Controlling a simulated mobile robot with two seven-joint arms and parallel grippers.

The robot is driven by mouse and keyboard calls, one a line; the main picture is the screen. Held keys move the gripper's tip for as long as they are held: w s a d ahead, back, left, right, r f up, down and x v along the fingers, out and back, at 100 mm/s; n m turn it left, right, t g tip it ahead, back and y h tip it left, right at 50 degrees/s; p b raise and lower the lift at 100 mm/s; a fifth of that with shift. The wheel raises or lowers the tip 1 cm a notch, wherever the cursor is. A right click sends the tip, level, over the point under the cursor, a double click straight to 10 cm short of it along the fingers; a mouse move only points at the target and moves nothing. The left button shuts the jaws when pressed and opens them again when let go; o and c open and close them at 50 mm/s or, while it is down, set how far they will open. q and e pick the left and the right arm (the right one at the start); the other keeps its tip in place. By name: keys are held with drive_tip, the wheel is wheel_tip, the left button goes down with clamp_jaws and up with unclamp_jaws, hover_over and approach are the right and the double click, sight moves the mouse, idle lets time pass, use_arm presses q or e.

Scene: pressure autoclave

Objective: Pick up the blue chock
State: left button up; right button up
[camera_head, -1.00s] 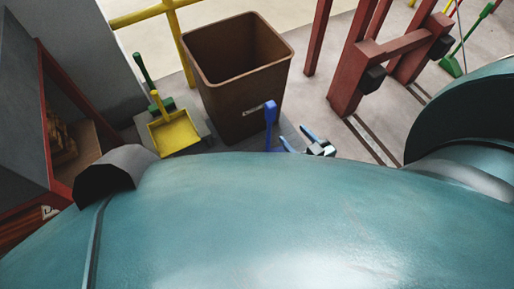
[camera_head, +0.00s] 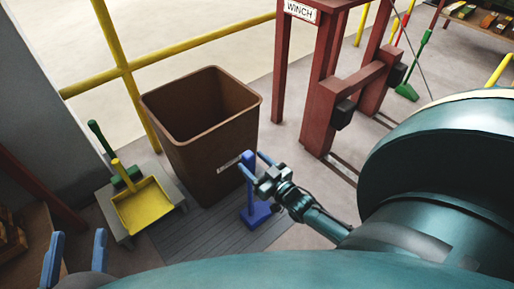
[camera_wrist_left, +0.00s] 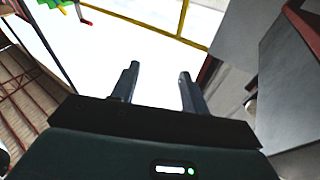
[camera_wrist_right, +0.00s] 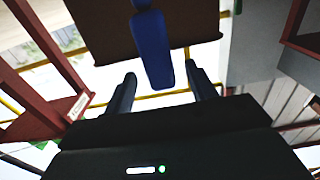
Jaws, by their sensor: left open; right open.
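The blue chock (camera_head: 259,215), with an upright post-like handle, stands on the dark slatted floor mat in front of the brown bin. My right gripper (camera_head: 256,165) is open, its fingers near the top of the handle. In the right wrist view the chock (camera_wrist_right: 151,50) shows between and beyond the open fingers (camera_wrist_right: 160,78); I cannot tell whether they touch it. My left gripper (camera_head: 78,240) is open and empty at the lower left. In the left wrist view its fingers (camera_wrist_left: 157,75) are apart with nothing between them.
A brown bin (camera_head: 190,150) stands behind the chock. A yellow dustpan (camera_head: 145,205) rests on a grey stand (camera_head: 175,190) to the left. A yellow railing (camera_head: 185,52) runs behind. A red winch frame (camera_head: 318,120) stands to the right. Bare floor lies between bin and frame.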

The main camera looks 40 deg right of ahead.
sight(245, 155)
drive_tip(key=w, duration=0.1)
drive_tip(key=w+b, duration=0.1)
drive_tip(key=w, duration=0.2)
drive_tip(key=shift+a+f+b, duration=0.2)
drive_tip(key=shift+f+b, duration=0.1)
drive_tip(key=shift+b, duration=0.1)
drive_tip(key=shift+w, duration=0.35)
drive_tip(key=shift+r, duration=0.1)
clamp_jaws()
idle(0.5)
drive_tip(key=shift+r, duration=0.25)
